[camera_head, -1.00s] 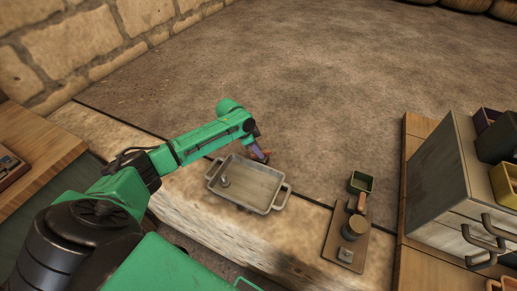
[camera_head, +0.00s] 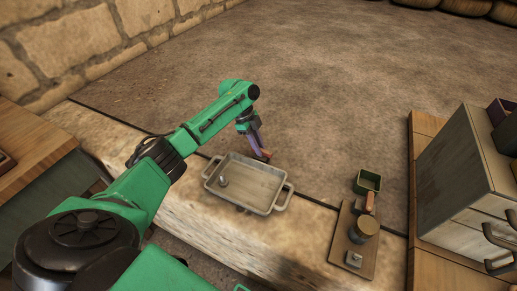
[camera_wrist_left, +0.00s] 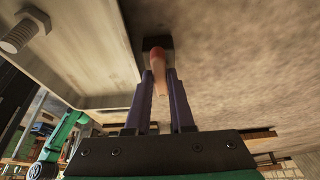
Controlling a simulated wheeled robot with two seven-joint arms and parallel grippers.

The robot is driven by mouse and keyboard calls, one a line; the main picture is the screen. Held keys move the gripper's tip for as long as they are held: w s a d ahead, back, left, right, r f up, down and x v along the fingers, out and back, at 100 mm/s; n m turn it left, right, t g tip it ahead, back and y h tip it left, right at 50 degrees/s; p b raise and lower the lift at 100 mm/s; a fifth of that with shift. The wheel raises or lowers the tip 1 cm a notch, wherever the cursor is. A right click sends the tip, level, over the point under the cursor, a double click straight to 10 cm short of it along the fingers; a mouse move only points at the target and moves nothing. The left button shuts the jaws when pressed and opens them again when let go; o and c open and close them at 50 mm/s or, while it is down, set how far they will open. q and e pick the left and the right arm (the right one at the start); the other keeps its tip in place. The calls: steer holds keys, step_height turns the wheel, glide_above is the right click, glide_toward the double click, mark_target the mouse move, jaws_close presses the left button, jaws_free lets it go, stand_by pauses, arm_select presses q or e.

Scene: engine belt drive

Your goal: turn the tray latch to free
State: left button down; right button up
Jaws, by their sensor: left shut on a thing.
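A grey metal tray (camera_head: 234,207) with a handle at each end sits on the stone ledge. The tray latch (camera_head: 266,155), a small reddish-brown handle, is at the tray's far edge. My left gripper (camera_head: 261,152) reaches down to it from above. In the left wrist view, the purple fingers (camera_wrist_left: 160,95) are shut on the latch handle (camera_wrist_left: 158,62), whose red rounded end shows between them. The latch's base is dark and partly hidden. A bolt (camera_head: 222,181) is in the tray's left part; it also shows in the left wrist view (camera_wrist_left: 22,33). My right gripper is out of view.
To the right, a board (camera_head: 340,245) holds a round brass-topped part (camera_head: 364,228), a small metal block (camera_head: 353,260) and a reddish handle (camera_head: 370,202). A green box (camera_head: 368,180) is behind it. A drawer cabinet (camera_head: 462,180) stands at far right. The ground behind the tray is clear.

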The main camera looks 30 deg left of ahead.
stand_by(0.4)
arm_select(q)
steer(key=c, duration=0.8)
jaws_free()
steer(key=shift+r, duration=0.1)
steer(key=v, duration=1.4)
steer(key=shift+r+b, duration=0.2)
steer(key=shift+b, duration=0.2)
